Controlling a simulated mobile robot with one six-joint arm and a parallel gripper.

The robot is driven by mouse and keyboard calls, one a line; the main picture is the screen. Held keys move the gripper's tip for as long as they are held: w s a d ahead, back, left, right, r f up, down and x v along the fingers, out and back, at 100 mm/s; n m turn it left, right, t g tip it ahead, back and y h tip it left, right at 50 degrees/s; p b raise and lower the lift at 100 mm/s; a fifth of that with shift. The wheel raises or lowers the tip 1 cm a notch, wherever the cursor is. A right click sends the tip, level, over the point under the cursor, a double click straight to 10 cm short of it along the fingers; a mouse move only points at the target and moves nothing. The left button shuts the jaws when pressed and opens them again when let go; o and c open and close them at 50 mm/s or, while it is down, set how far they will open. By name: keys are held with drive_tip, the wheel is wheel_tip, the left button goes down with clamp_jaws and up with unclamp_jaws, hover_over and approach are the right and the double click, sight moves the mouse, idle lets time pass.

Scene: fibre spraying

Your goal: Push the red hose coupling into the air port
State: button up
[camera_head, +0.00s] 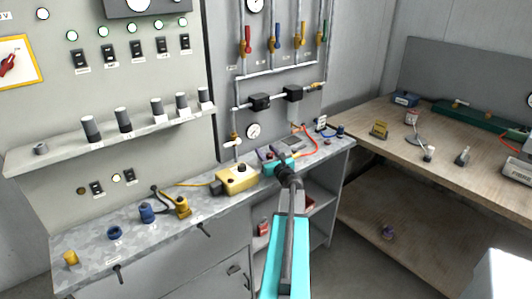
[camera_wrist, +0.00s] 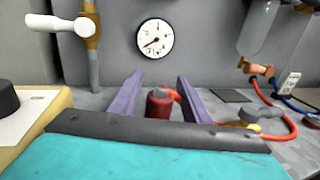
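The red hose coupling (camera_wrist: 158,104) stands upright near the middle of the wrist view, with a grey top and a short orange-red piece at its upper right. My gripper (camera_wrist: 160,80) has two purple fingers, spread on either side of it in the picture. Gaps show between the coupling and both fingers, so the gripper looks open. In the head view my gripper (camera_head: 273,153) is low over the metal bench, and the coupling cannot be made out. A copper-coloured fitting (camera_wrist: 260,70) is at the right on the wall; I cannot tell if it is the air port.
A yellow box (camera_head: 236,180) stands just left of my gripper. A valve with a white handle (camera_wrist: 58,24) and a round gauge (camera_wrist: 155,37) are behind. A red hose (camera_wrist: 290,124) and a blue hose (camera_wrist: 296,105) curve at the right. The wooden table (camera_head: 385,150) is further right.

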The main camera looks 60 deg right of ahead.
drive_tip(key=shift+s, duration=0.1)
idle(0.3)
drive_tip(key=shift+b+v, duration=1.6)
drive_tip(key=shift+v, duration=5.2)
